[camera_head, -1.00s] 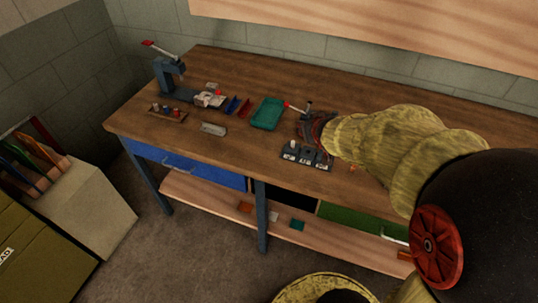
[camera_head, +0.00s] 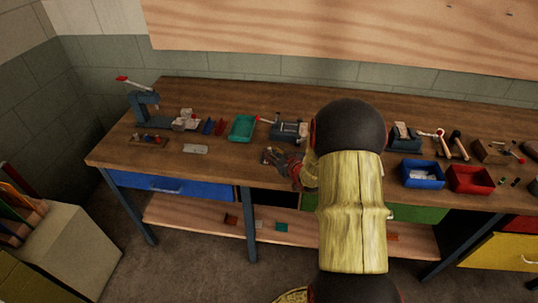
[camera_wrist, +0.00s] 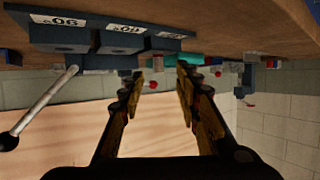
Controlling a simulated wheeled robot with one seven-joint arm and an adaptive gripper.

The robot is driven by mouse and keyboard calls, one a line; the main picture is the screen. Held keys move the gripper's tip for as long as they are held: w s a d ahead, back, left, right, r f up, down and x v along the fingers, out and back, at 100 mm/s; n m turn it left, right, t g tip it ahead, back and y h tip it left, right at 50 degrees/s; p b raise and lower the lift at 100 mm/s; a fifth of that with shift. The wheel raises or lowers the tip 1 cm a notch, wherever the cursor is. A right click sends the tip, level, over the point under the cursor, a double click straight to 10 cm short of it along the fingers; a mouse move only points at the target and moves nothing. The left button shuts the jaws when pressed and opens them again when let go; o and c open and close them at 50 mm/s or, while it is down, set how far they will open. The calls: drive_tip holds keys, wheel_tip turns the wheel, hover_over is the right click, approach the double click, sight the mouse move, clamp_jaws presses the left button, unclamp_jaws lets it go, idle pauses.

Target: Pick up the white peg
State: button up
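I cannot make out the white peg for certain in either view. My gripper (camera_head: 272,157) is over the front part of the workbench (camera_head: 225,165), left of my arm in the head view. In the wrist view my gripper (camera_wrist: 160,74) is open, with its two fingers apart and nothing between them. The wrist picture shows the bench upside down. A dark block with white number labels (camera_wrist: 125,40) is close by, to the left of the fingers. My arm hides part of the bench.
A teal tray (camera_head: 242,128) and a grey device with a pale piece (camera_head: 290,131) stand behind my gripper. A blue bin (camera_head: 422,174) and a red bin (camera_head: 470,179) stand to the right. A silver rod with a black knob (camera_wrist: 40,105) shows in the wrist view.

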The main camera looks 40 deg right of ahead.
sight(270, 149)
drive_tip(key=x, duration=0.3)
drive_tip(key=shift+w+d+f+b, duration=0.1)
drive_tip(key=shift+w+d+b, duration=0.05)
drive_tip(key=shift+w+b, duration=0.2)
drive_tip(key=shift+c, duration=1.1)
clamp_jaws()
